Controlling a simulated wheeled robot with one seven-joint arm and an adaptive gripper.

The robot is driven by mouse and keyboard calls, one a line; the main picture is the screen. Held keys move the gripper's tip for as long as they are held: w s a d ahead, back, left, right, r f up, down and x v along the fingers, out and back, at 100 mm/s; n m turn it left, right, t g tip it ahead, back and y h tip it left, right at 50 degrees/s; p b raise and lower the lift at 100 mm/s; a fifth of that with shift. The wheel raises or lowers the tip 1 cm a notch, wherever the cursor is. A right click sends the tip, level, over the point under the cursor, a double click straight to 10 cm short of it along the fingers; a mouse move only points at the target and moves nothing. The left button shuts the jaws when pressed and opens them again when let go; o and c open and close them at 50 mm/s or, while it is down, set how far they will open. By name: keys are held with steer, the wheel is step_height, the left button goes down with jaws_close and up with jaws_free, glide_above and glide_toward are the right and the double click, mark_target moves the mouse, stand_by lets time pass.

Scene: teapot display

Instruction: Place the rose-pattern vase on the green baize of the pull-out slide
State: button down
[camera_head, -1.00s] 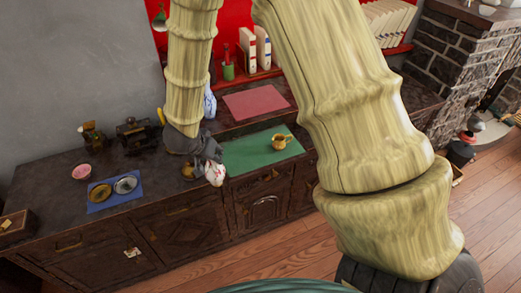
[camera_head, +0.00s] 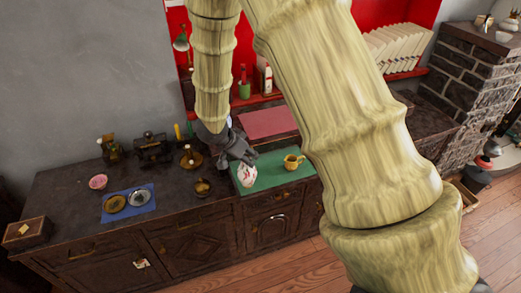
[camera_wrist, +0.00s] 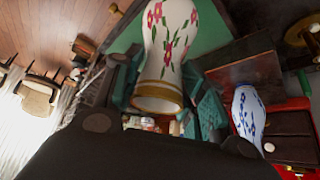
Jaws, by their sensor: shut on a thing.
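The rose-pattern vase (camera_head: 247,175), white with pink-red flowers, is over the left part of the green baize (camera_head: 272,176) in the head view. I cannot tell whether its base touches the cloth. In the wrist view the vase (camera_wrist: 168,45) has its gold-banded rim towards the camera, and green cloth shows behind it. My gripper (camera_head: 241,158) is shut on the vase. In the wrist view its fingers (camera_wrist: 160,88) are on both sides of the vase's neck end.
A pink mat (camera_head: 268,123) lies behind. A blue-and-white vase (camera_wrist: 248,110) shows in the wrist view.

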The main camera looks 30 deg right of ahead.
steer(key=w+d+f+p, duration=0.2)
steer(key=w+d+f, duration=0.1)
steer(key=d, duration=0.4)
steer(key=shift+w+d+f+p, duration=0.15)
steer(key=shift+d+f+p, duration=0.25)
steer(key=shift+f, duration=0.2)
steer(key=c, duration=0.8)
jaws_free()
steer(key=shift+a+f, duration=0.1)
